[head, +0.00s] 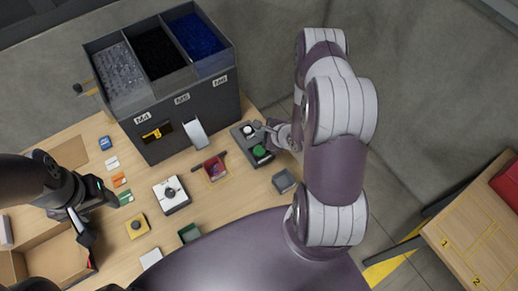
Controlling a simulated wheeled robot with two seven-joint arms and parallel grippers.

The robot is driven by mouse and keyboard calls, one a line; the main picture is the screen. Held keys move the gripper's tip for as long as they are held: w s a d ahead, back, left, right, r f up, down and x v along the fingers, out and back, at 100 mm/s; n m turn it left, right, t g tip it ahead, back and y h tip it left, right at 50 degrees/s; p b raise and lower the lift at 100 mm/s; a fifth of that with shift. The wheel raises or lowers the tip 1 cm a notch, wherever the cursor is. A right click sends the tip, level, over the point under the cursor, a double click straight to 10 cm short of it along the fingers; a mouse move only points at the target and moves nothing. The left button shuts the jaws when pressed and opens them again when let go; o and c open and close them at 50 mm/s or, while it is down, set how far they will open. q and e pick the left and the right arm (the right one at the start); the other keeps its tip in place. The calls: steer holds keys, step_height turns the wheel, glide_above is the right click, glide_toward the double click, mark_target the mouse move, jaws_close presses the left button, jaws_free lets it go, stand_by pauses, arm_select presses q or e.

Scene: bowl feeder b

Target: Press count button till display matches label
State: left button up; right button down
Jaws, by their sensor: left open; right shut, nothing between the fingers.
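A dark button box (245,135) sits on the table right of the bin unit. It has a white round button (248,129) and a green round button (260,151). My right gripper (262,127) is shut and empty, close beside the white button; I cannot tell whether it touches. A small dark display with yellow marks (157,133) is on the front of the bin unit; its reading is too small to make out. Labels M4, M5 and M6 (220,81) are on the bins. My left gripper (82,222) is open at the left, above the cardboard box.
The three-bin feeder (200,93) holds grey, black and blue parts. A red tray (215,170), a white dial box (172,194), a yellow block (136,226) and a grey tray (284,181) stand on the table. An open cardboard box (45,262) is at lower left.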

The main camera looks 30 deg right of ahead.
mark_target(261, 153)
steer(key=f+b, duration=0.3)
steer(key=f, duration=0.1)
steer(key=f+b, duration=0.4)
steer(key=shift+w+f+b, duration=0.2)
steer(key=shift+f+b, duration=0.05)
steer(key=shift+b, duration=0.05)
arm_select(q)
step_height(261, 153, down, 8)
steer(key=shift+w, duration=0.2)
arm_select(e)
steer(key=shift+s+f, duration=0.1)
steer(key=shift+f, duration=0.15)
arm_select(q)
steer(key=shift+f, duration=0.1)
arm_select(e)
steer(key=shift+f, duration=0.1)
stand_by(0.9)
arm_select(q)
steer(key=shift+f+b, duration=0.2)
steer(key=shift+b, duration=0.2)
arm_select(e)
steer(key=shift+f, duration=0.3)
